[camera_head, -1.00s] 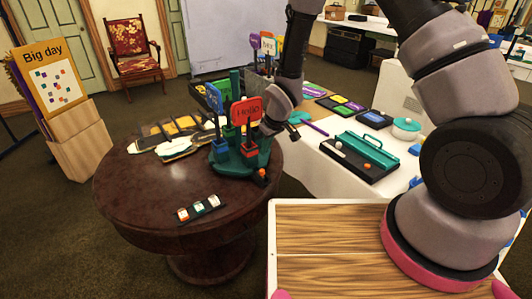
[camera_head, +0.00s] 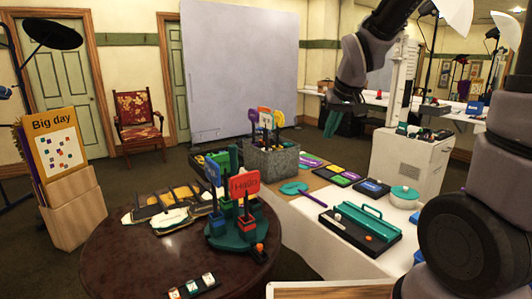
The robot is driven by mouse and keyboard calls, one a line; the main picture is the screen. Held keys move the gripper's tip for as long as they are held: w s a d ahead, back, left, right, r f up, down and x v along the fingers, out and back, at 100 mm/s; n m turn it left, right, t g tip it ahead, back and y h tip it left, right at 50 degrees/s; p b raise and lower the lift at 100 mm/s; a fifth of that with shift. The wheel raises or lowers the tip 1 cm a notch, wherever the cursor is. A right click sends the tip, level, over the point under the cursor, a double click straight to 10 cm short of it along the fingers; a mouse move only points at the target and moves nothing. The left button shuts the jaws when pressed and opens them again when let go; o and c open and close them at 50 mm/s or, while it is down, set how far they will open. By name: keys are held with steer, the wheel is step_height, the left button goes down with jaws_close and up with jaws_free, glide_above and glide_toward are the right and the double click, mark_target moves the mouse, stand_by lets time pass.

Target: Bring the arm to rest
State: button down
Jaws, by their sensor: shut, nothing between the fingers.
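My arm rises at the right of the head view and bends over at the top. My gripper (camera_head: 333,122) hangs from it at upper centre, with its teal fingers pointing down. It is shut and empty, in the air above and beyond the long white table, apart from everything there as far as I can see. A green stand (camera_head: 232,232) with sign props, among them a red "Hello" sign (camera_head: 245,184), stands on the round table to the lower left of my gripper.
The round dark table (camera_head: 125,245) also holds a row of flat props and a small tile rack (camera_head: 192,286). A grey prop box (camera_head: 272,160) stands behind it. The white table (camera_head: 300,240) carries a black tray with a teal bar (camera_head: 360,228). Open floor lies behind.

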steer(key=s+d+r+m+t, duration=0.1)
steer(key=s+d+r+m, duration=0.1)
steer(key=s+r, duration=0.3)
steer(key=s+d+r+m, duration=0.3)
steer(key=s+d+r, duration=0.2)
steer(key=s, duration=0.6)
steer(key=shift+s+d+r+t, duration=0.15)
steer(key=shift+s+r+t, duration=0.25)
steer(key=shift+r, duration=0.25)
